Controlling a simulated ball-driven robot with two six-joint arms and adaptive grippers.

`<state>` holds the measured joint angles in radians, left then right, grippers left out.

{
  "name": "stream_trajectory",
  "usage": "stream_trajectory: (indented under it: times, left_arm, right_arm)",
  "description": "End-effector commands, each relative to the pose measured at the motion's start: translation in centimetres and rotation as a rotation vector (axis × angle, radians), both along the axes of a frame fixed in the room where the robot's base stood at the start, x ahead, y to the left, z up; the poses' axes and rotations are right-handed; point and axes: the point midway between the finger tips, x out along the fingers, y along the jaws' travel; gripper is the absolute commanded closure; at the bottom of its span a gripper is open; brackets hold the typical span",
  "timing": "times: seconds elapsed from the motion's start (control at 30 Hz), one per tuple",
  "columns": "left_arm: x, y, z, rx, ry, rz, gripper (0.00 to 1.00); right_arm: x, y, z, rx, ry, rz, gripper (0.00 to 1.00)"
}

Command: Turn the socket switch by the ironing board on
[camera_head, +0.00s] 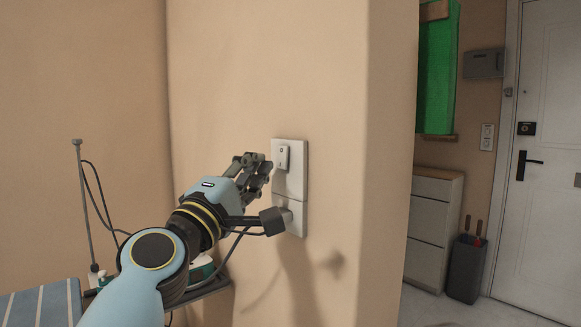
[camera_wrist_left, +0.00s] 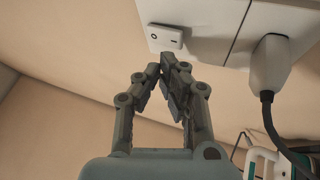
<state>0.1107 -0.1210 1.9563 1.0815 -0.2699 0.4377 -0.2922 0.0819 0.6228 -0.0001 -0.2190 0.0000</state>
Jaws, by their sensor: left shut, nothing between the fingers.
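The socket switch (camera_head: 283,157) is a small white rocker on the upper half of a white wall plate (camera_head: 291,184). In the left wrist view the switch (camera_wrist_left: 165,38) shows a circle mark and a line mark. I cannot tell which side is pressed in. My left gripper (camera_head: 264,168) is shut and empty, its fingertips just in front of the plate and slightly below the switch. In the left wrist view the fingertips (camera_wrist_left: 166,62) are close to the switch; contact cannot be told. A pale plug (camera_wrist_left: 271,60) sits in the socket beneath. The right gripper is not in view.
A striped ironing board (camera_head: 40,304) stands at lower left, with a white and green iron (camera_head: 203,271) near it. A dark cable runs from the plug. The wall corner is right of the plate; beyond it are drawers (camera_head: 432,230), a bin (camera_head: 466,270) and a white door (camera_head: 550,160).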

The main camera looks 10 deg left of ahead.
Motion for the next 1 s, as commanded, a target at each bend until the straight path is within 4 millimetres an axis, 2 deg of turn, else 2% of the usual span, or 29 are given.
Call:
stream_trajectory:
  times: [0.2,1.0]
  left_arm:
    - [0.1,0.0,0.0,0.0,0.0,0.001,1.0]
    - [0.1,0.0,0.0,0.0,0.0,0.0,1.0]
  right_arm:
    - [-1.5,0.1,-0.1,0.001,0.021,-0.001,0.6]
    - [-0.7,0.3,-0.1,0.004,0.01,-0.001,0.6]
